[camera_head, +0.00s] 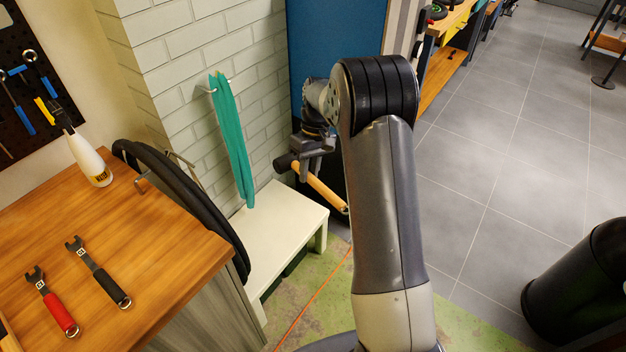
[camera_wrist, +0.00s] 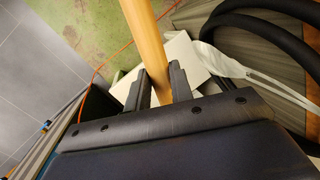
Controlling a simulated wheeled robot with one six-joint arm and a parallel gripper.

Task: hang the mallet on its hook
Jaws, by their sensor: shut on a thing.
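The mallet has a dark head (camera_head: 285,162) and a light wooden handle (camera_head: 326,192). It hangs in the air, tilted, with the handle sloping down to the right in the head view. My gripper (camera_head: 309,168) is shut on the handle, close to the head. In the wrist view the handle (camera_wrist: 143,28) runs between the two dark fingers of my gripper (camera_wrist: 160,78), and the head is hidden. A small metal hook (camera_head: 208,91) shows on the white brick wall beside a hanging teal strap (camera_head: 231,135). I cannot tell which hook is the mallet's.
A pale bench (camera_head: 283,229) stands against the wall, below and left of the mallet. Black tyres (camera_head: 200,200) hang at the wooden workbench (camera_head: 150,265), which holds a bottle (camera_head: 88,160) and two tools. A blue panel (camera_head: 325,35) stands behind my arm.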

